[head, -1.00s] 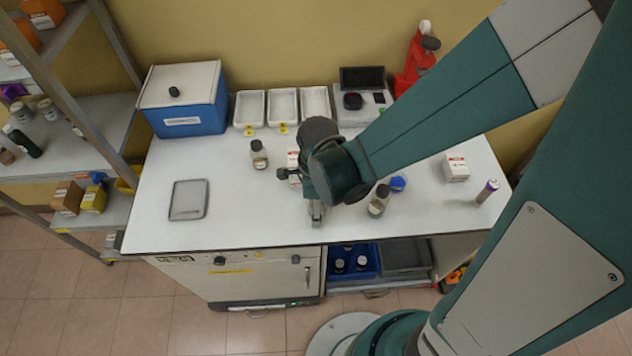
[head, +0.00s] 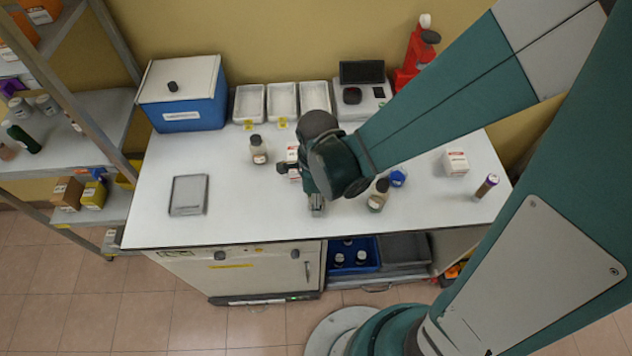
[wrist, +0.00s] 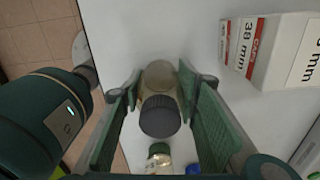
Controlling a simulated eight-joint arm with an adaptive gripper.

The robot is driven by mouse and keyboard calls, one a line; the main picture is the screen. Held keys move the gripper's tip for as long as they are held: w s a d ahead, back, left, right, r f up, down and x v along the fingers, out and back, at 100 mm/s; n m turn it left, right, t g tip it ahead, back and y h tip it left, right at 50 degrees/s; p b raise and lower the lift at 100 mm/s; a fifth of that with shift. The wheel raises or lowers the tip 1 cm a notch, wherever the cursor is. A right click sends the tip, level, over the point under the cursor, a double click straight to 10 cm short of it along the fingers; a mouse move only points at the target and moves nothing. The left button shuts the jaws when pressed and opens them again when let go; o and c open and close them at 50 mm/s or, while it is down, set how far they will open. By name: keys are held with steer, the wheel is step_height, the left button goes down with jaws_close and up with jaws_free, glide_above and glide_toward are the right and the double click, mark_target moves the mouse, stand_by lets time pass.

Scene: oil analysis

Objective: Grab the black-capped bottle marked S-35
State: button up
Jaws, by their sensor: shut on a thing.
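My gripper (wrist: 158,112) is shut on a black-capped bottle, its fingers on both sides of it. In the wrist view the dark cap (wrist: 160,116) faces the camera and the pale clear body (wrist: 160,76) shows beyond it; no label is readable. In the head view my gripper (head: 316,208) is over the bench's front middle, and the held bottle cannot be made out there. A third dark-capped bottle (head: 259,150) stands to the left. Their markings are unreadable.
A caps box (wrist: 275,50) is near my gripper. A blue round item (head: 398,177), a small white box (head: 456,162) and a tube (head: 487,187) are to the right. A grey flat plate (head: 188,196) is at left. White trays (head: 249,103) line the back. The front left is clear.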

steer(key=shift+r+p, duration=0.9)
steer(key=shift+r, duration=4.05)
